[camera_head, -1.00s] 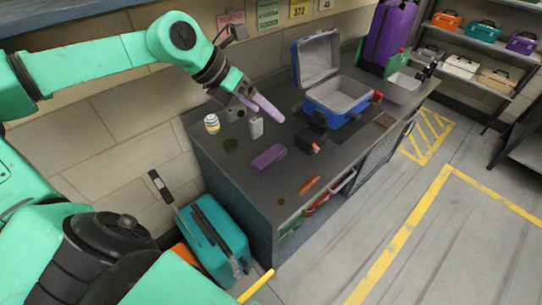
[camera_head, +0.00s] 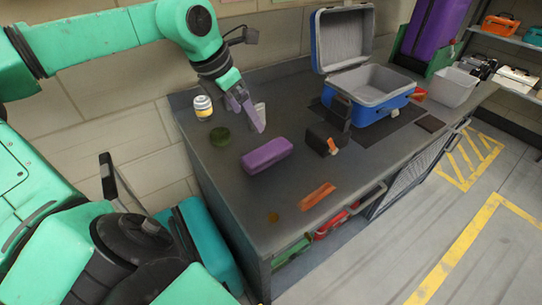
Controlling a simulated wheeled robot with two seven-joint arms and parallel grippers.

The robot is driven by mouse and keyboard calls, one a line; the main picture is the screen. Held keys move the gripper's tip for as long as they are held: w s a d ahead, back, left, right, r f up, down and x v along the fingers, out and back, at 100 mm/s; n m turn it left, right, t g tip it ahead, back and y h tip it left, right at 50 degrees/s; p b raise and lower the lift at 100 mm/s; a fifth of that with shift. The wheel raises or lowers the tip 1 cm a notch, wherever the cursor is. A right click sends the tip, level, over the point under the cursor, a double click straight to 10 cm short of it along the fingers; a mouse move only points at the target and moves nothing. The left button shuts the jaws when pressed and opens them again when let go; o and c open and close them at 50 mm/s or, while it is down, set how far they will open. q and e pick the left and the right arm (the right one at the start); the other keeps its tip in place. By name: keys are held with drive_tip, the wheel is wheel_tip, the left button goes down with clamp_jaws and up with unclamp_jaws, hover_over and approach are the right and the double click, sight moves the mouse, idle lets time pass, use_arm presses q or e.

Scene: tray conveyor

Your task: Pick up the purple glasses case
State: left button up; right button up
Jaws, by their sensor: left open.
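The purple glasses case (camera_head: 266,155) lies on the dark counter (camera_head: 232,197), left of its middle. My left gripper (camera_head: 250,118) hangs above the counter, up and slightly left of the case in the picture, with its fingers pointing down. It is open and apart from the case. A pale grey object (camera_head: 260,112) stands partly hidden behind the fingers. My right gripper does not show.
A black item (camera_head: 322,139), an orange item (camera_head: 317,196) and an open blue case (camera_head: 375,108) are to the right.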

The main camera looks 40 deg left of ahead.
sight(266, 151)
use_arm(q)
drive_tip(key=x, duration=1.6)
drive_tip(key=shift+s, duration=0.3)
drive_tip(key=c, duration=1.5)
